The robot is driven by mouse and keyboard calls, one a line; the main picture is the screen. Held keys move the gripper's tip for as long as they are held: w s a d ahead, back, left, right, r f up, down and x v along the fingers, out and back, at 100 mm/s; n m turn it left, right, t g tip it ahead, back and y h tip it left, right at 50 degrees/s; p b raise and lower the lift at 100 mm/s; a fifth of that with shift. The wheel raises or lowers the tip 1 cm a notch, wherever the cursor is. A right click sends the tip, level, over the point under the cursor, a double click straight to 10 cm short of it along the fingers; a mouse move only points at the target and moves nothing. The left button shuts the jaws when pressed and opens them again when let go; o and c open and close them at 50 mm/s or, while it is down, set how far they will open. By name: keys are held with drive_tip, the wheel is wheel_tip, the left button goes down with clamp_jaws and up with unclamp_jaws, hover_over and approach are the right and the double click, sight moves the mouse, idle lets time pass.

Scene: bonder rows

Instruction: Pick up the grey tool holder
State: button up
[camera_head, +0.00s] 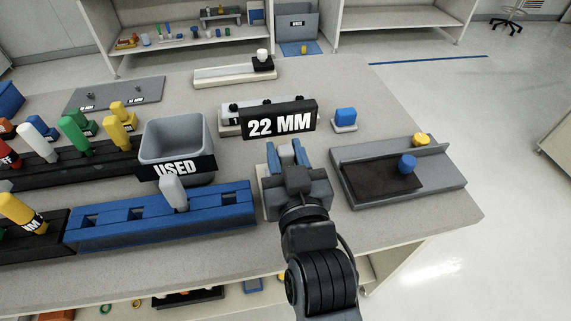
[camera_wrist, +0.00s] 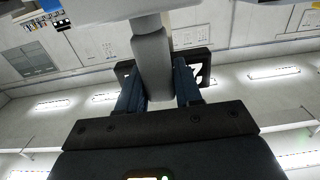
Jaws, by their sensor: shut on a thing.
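My gripper (camera_head: 287,152) is at the right-centre of the bench, over its surface. In the wrist view its two blue fingers (camera_wrist: 158,88) are shut on the grey tool holder (camera_wrist: 153,65), a smooth grey body with a narrower neck. A black plate with white lettering shows behind it. Another pale grey holder (camera_head: 173,193) stands in the blue rack (camera_head: 161,218).
A grey "USED" bin (camera_head: 178,137) stands left of my gripper. A grey fixture (camera_head: 398,172) with blue and yellow knobs is to the right. Coloured holders fill dark racks at far left.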

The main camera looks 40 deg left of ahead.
clamp_jaws()
drive_tip(key=shift+r, duration=0.1)
